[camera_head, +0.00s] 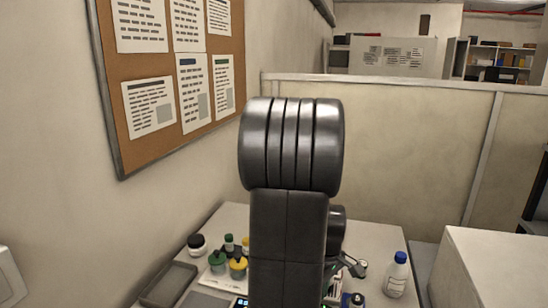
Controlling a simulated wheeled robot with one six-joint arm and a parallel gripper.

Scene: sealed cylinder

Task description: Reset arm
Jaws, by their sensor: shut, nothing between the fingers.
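My dark grey arm stands upright in the middle of the head view and hides much of the table behind it. My gripper (354,269) shows only in small part, to the right of the arm's column and low over the table. It is shut with nothing held, and the arm hides part of it.
The white table (385,239) holds a grey tray (168,284), a dark-lidded jar (197,244), several small green- and yellow-capped containers (237,267) and a blue-capped white bottle (396,275). A wall with a corkboard (188,142) is left; a partition (400,150) stands behind. A white surface (490,265) is right.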

